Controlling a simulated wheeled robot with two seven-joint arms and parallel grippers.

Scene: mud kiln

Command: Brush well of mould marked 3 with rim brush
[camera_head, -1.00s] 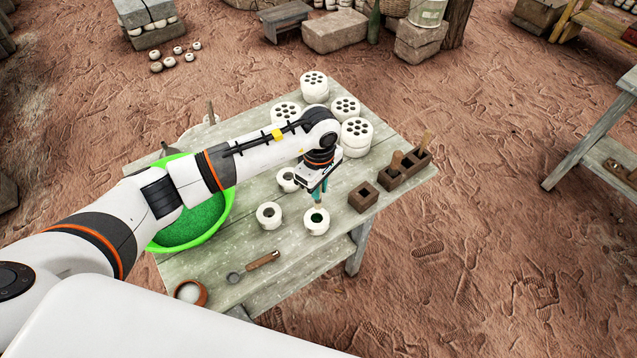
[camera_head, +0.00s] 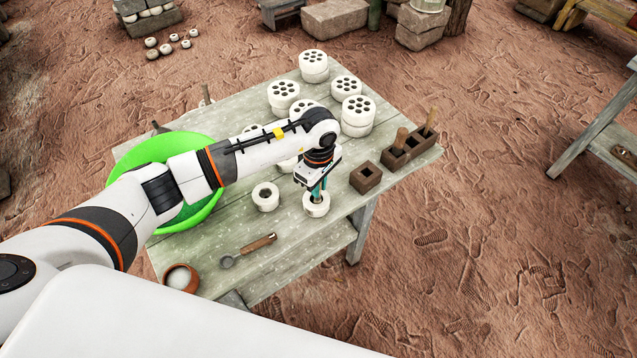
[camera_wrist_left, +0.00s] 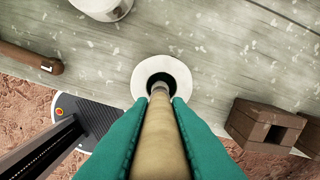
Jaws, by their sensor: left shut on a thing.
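My left gripper (camera_head: 317,190) is shut on the wooden handle of the rim brush (camera_wrist_left: 160,135). The handle points down, and its lower end is inside the dark well of a round white mould (camera_wrist_left: 178,72). This mould (camera_head: 316,210) stands near the table's front right edge, directly under the gripper. No number can be read on it in these views, and the brush's tip is hidden in the well. Another white mould with an open well (camera_head: 265,196) stands to its left. My right gripper is not in view.
A brown block with a square hole (camera_head: 366,177) and a similar holder with wooden handles (camera_head: 410,153) stand to the right. A ladle (camera_head: 260,244), a small bowl (camera_head: 181,278) and a green basin (camera_head: 160,147) are left. White moulds with several holes (camera_head: 358,112) stand behind.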

